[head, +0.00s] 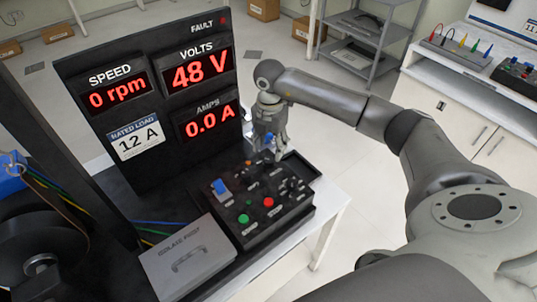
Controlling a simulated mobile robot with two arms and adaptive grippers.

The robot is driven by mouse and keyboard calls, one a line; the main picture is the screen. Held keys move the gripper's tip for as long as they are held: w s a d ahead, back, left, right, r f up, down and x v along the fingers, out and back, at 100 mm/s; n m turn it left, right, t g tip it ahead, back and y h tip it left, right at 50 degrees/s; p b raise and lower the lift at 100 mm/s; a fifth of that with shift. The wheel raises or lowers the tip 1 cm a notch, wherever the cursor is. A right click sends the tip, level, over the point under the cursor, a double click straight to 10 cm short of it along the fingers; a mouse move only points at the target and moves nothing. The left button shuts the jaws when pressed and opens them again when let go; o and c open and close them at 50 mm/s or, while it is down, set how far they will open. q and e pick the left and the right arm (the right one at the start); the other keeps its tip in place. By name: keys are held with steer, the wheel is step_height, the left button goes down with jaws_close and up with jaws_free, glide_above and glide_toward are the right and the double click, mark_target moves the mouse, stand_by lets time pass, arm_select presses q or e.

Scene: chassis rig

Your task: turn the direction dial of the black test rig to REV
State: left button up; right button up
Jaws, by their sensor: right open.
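The black test rig has a tall display panel (150,95) with red readouts: SPEED 0 rpm, VOLTS 48 V and AMPS 0.0 A. In front of it is a black control box (245,238) with a blue switch (221,187), a green button (243,219), a red button (268,202) and several small dark controls. The labels are too small to read, so I cannot tell which control is the direction dial or where it points. My right gripper (272,148) is open, pointing down at the box's far edge, and partly hides that area. My left gripper is out of view.
A grey box marked ISOLATE FIRST (187,260) lies left of the control box. A dark tray (309,170) is at its right rear. Wires and dark machinery stand at the left. Clear floor lies right of the white table (325,216).

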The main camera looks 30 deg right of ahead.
mark_target(269, 160)
step_height(269, 160, down, 3)
steer(key=shift+w+f+p, duration=0.15)
steer(key=shift+f+p, duration=0.05)
steer(key=shift+p, duration=0.15)
step_height(269, 160, down, 3)
steer(key=shift+r, duration=0.2)
steer(key=shift+w, duration=0.1)
steer(key=shift+c, duration=1.7)
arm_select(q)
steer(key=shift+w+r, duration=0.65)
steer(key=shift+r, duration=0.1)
arm_select(e)
steer(key=c, duration=0.7)
